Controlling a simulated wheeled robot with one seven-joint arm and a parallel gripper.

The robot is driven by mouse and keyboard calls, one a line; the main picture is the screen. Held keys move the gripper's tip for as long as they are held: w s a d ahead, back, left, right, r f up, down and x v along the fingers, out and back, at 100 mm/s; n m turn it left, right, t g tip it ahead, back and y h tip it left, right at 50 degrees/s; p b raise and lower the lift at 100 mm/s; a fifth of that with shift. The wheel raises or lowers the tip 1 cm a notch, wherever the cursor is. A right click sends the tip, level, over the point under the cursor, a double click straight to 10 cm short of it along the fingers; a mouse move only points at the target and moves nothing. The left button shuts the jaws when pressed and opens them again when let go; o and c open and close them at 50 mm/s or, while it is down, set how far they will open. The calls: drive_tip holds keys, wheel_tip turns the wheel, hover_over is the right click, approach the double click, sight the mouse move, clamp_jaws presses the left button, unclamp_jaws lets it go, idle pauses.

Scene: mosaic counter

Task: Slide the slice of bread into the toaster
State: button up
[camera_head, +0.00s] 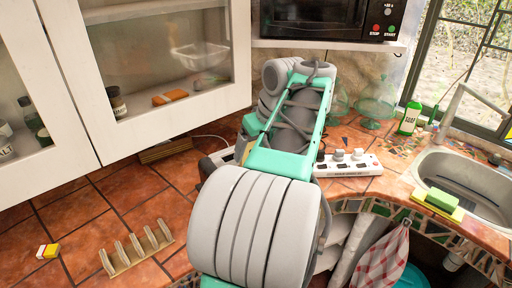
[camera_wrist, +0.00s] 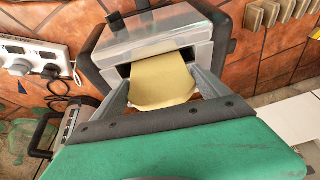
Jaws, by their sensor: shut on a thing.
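The slice of bread (camera_wrist: 162,78) is a flat tan piece in the middle of the wrist view. My gripper (camera_wrist: 165,92) is shut on it, with a grey finger showing on each side. The toaster (camera_wrist: 150,45) is silver with dark ends, just beyond the gripper. The bread's far end overlaps the toaster's dark slot, which shows on both sides of it; I cannot tell how deep it reaches. In the head view my arm hides the bread and gripper, and only a bit of the toaster (camera_head: 207,165) shows to the left of the arm.
A white power strip (camera_head: 347,164) with plugs lies right of my arm, and its cables show near the toaster in the wrist view. A wooden rack (camera_head: 137,250) stands at front left. White cabinets hang above left; a sink (camera_head: 470,178) is at right.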

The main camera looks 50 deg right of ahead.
drive_tip(key=shift+f+b, duration=0.3)
drive_tip(key=shift+f, duration=0.15)
drive_tip(key=o, duration=0.6)
idle(0.7)
drive_tip(key=p+v, duration=0.3)
drive_tip(key=v, duration=0.4)
drive_tip(key=shift+s+r+p, duration=0.2)
drive_tip(key=shift+r+p, duration=0.15)
